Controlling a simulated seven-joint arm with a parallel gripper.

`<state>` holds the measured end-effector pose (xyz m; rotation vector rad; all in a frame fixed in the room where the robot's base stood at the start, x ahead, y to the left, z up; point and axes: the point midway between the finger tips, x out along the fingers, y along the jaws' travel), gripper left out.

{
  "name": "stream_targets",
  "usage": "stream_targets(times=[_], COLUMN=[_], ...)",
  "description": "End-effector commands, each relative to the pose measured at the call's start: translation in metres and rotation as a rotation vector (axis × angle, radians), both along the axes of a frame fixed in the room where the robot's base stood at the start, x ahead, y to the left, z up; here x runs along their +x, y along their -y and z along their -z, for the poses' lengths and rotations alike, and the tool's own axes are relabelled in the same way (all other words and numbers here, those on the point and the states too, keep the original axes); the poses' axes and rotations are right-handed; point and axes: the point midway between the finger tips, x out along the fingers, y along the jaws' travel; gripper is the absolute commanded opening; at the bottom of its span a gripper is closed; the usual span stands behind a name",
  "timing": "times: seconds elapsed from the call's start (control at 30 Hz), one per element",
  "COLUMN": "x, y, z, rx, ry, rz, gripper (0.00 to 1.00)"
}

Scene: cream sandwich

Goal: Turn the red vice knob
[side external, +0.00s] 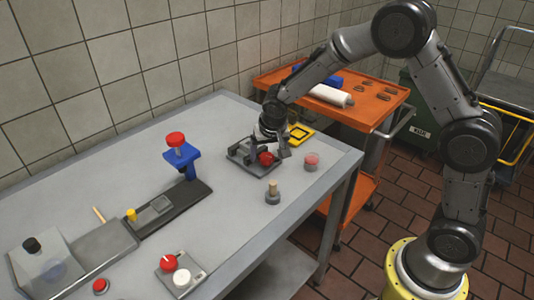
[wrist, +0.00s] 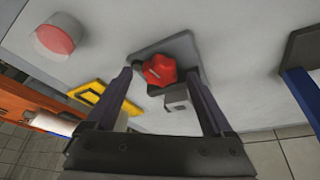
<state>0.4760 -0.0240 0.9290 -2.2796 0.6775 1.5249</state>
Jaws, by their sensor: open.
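The red vice knob (side external: 266,158) sits on a grey vice with a flat base plate (side external: 240,157) near the right end of the table. In the wrist view the lobed red knob (wrist: 160,70) lies between and just beyond the fingertips. My gripper (wrist: 158,80) is open, with one dark finger on each side of the knob and a gap to it. In the side view my gripper (side external: 274,148) hangs right over the vice and hides part of it. I cannot tell whether a finger touches the knob.
A yellow square frame (side external: 300,133) lies just behind the vice. A blue stand with a red knob (side external: 181,158) rises to the left. An orange cart (side external: 375,105) stands behind.

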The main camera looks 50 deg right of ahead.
Motion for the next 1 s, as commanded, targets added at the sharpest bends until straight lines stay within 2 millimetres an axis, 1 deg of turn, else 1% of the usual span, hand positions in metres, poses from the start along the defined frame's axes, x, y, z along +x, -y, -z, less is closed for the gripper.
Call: stream_targets(times=[0.17,0.4,0.6,0.8,1.0], x=[-0.008,-0.026,-0.036,-0.042,-0.042], y=[-0.007,-0.018,-0.025,-0.028,-0.028], z=[-0.028,-0.077,-0.108,-0.121,-0.123], rx=[0.001,0.002,0.002,0.002,0.001], ry=[0.008,0.009,0.006,0.002,0.002], rz=[-0.002,-0.003,-0.002,-0.001,-0.001], gripper=[0.86,0.86,0.86,0.86,0.86])
